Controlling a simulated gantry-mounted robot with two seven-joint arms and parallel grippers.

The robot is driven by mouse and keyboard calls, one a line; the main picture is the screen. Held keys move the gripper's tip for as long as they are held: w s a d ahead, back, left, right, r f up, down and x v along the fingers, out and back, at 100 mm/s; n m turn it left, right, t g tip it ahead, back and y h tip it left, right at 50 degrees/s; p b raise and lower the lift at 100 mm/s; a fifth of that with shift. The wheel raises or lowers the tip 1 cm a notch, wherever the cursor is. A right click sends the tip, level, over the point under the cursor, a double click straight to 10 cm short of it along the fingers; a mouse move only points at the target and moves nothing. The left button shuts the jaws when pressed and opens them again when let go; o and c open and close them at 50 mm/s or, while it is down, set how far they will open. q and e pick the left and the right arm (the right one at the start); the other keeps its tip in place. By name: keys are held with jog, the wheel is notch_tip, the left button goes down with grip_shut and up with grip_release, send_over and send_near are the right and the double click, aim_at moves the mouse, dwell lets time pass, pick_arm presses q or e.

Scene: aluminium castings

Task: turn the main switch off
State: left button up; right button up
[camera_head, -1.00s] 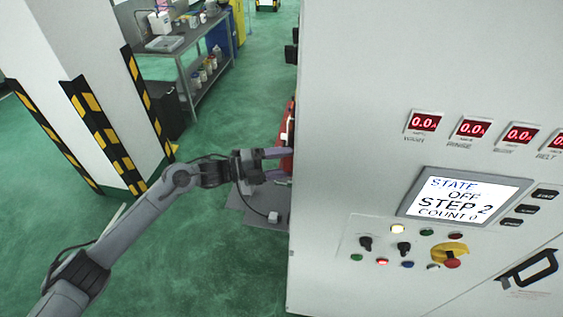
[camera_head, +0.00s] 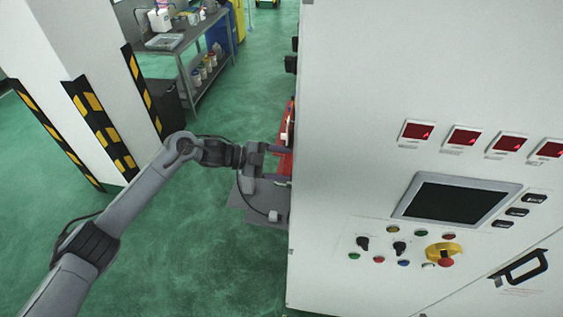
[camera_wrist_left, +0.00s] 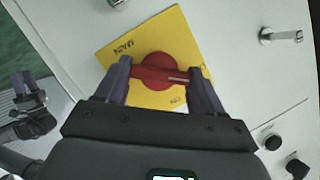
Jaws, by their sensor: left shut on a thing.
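My left gripper (camera_wrist_left: 160,84) is shut on the knob's bar, one finger at each end. In the head view my left gripper (camera_head: 281,164) reaches the cabinet's left side; that view hides the switch behind the cabinet's edge. The cabinet's screen (camera_head: 455,201) and red readouts (camera_head: 417,131) are dark. My right gripper (camera_wrist_left: 27,95) shows small in the left wrist view, fingers apart and empty.
The white cabinet (camera_head: 345,90) fills the right, with a yellow-and-red stop button (camera_head: 445,253) and knobs on its front. A metal handle (camera_wrist_left: 281,36) is near the switch.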

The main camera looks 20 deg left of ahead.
pick_arm(q)
jog(key=shift+n+g, duration=0.3)
jog(key=shift+n, duration=0.3)
jog(key=o, duration=1)
jog(key=shift+o, duration=0.2)
jog(key=shift+s+a+r, duration=0.1)
jog(key=shift+a, duration=0.35)
jog(key=b+v, duration=0.3)
jog(key=v, duration=0.7)
jog(key=shift+r+b, duration=0.2)
jog(key=shift+b, duration=0.1)
jog(key=shift+f, duration=0.1)
